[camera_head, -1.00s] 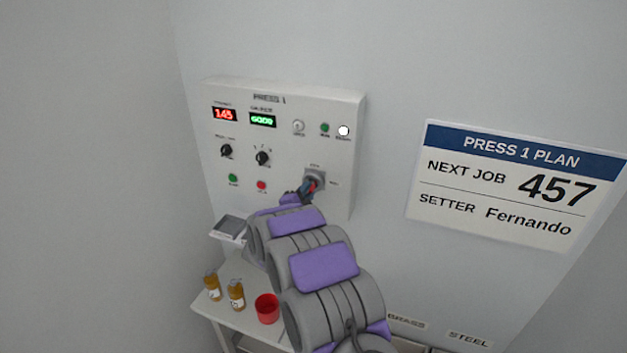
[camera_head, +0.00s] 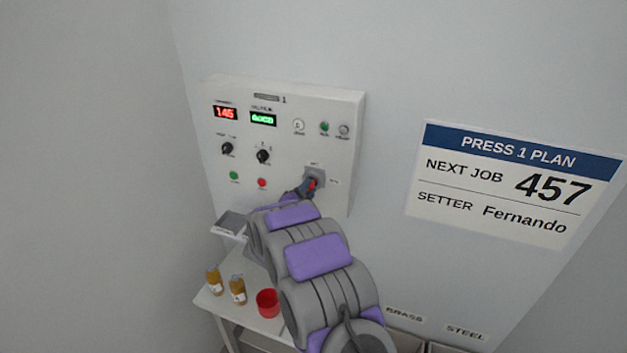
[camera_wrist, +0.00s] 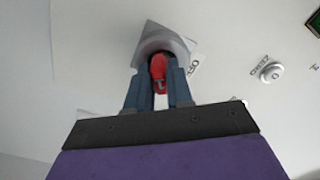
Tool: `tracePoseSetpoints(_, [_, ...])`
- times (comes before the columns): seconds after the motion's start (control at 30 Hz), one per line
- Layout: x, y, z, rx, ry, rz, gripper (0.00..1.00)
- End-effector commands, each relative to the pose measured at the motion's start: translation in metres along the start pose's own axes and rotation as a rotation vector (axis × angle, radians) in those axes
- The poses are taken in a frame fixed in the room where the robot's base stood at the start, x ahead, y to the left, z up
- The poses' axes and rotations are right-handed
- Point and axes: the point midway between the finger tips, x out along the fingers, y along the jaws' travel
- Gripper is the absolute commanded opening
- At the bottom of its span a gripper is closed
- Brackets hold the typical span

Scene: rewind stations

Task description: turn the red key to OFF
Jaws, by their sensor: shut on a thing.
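The red key (camera_wrist: 158,72) sits in a grey round collar (camera_wrist: 163,43) on the panel in the wrist view. My gripper (camera_wrist: 158,85) has one blue-grey finger on each side of the key and is shut on it. In the head view the key (camera_head: 312,183) shows as a small red spot at my gripper (camera_head: 308,187), at the lower right of the white PRESS 1 panel (camera_head: 285,205). A label that appears to read OFF (camera_wrist: 195,68) is beside the collar in the wrist view. The key's exact angle is hard to tell.
The panel also carries two black knobs (camera_head: 263,156), displays, and green and red buttons. A small tray (camera_head: 231,224) is below it. A table holds two amber bottles (camera_head: 237,290) and a red cup (camera_head: 268,302). A sign (camera_head: 515,185) hangs on the right.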

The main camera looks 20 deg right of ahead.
Motion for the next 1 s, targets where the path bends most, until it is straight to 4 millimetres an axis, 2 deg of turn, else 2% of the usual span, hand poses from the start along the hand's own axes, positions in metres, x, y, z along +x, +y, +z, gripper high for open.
tracePoseSetpoints(0.57, [-0.0003,-0.0018,-0.0020,-0.192,-0.006,0.000,0.00])
tracePoseSetpoints(1.0, [0.0000,0.0001,-0.0029,-0.531,-0.012,0.000,0.00])
